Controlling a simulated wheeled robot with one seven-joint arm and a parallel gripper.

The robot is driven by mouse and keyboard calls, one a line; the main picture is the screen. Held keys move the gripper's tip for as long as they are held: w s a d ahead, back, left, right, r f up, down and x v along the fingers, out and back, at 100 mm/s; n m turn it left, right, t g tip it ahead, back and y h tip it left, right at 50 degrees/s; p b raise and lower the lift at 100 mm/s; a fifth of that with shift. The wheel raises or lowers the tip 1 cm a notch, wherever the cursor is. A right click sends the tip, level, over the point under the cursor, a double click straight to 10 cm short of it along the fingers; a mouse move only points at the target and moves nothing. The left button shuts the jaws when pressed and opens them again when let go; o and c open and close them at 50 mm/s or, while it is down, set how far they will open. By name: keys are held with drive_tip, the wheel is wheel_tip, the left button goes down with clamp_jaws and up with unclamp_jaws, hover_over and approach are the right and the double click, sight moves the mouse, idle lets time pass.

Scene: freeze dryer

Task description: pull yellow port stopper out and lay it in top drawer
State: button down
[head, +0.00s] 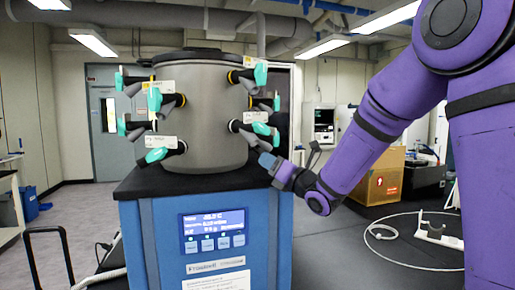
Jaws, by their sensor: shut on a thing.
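The grey drum (205,120) of the freeze dryer carries several side ports with black stoppers or valves and teal handles. Yellow rings show at the upper right port (233,77) and the upper left port (181,100). My gripper (254,143) is at the lower right port (235,126), just below its teal handle (262,129). It is shut on a small dark part there, which I take to be the port stopper. The fingers hide most of it, and its colour is unclear. I cannot tell whether it is still seated. No open drawer is in view.
The drum stands on a black top (140,184) over a blue cabinet with a lit display panel (214,230). My purple arm comes in from the right. Behind it are a cardboard box (378,180) and a white hose (385,254) on a dark surface.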

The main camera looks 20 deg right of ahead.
drive_tip(key=shift+s+d, duration=0.1)
drive_tip(key=shift+s, duration=0.05)
drive_tip(key=s+d, duration=0.2)
drive_tip(key=s, duration=0.1)
drive_tip(key=shift+s, duration=0.3)
idle(0.5)
